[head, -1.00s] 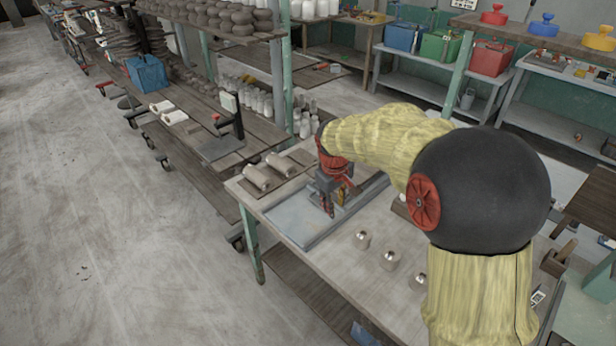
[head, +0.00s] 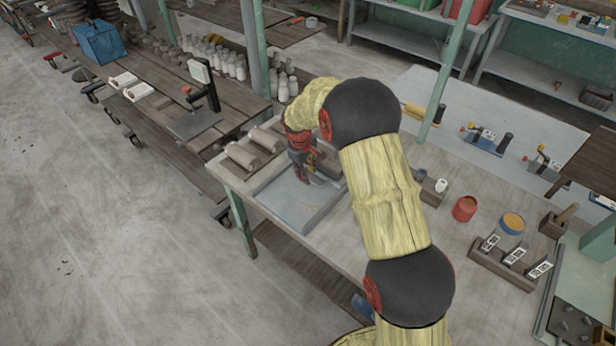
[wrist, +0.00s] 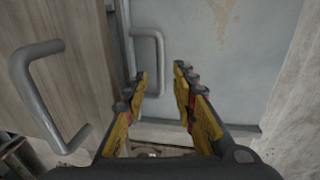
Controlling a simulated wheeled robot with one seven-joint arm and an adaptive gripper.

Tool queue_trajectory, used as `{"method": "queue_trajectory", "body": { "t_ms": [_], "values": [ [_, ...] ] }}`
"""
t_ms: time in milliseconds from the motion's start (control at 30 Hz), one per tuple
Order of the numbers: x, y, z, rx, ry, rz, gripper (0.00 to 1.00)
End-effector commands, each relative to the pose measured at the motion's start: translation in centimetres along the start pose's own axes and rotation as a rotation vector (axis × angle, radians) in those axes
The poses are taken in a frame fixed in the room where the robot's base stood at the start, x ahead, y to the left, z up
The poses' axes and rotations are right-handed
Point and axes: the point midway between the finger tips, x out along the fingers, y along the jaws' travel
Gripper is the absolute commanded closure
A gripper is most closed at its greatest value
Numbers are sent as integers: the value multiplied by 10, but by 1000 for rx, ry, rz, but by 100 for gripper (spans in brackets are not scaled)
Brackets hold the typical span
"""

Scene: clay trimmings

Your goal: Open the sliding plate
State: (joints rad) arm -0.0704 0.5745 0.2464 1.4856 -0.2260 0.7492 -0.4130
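A flat blue-grey plate with a raised rim (head: 290,208) lies on the workbench in the head view. My gripper (head: 302,174) points down at its back part, and my arm hides some of its right side. In the wrist view a grey panel (wrist: 215,45) has a metal bar handle (wrist: 159,62). My gripper (wrist: 164,88) shows there with its two yellow fingers apart and nothing clearly between them. The handle stands just beyond the left fingertip; I cannot tell whether they touch. A second bar handle (wrist: 40,95) sits on a wood-grain panel (wrist: 75,55) at the left.
Clay-coloured rolls (head: 245,155) lie on the bench left of my gripper. A red pot (head: 465,208), an orange-topped jar (head: 511,223) and a wooden block with labelled pieces (head: 513,258) stand to the right.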

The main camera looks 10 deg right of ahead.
Motion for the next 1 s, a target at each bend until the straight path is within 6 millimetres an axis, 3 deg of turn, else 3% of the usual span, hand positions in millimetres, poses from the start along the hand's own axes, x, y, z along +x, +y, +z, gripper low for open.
{"method": "queue_trajectory", "body": {
  "t_ms": [167,433,900,1000],
  "values": [
    [21,0,0,1,0,0,73],
    [23,1,0,1,1,1,73],
    [23,0,0,1,1,0,99],
    [23,0,0,1,1,0,100]
  ]
}}
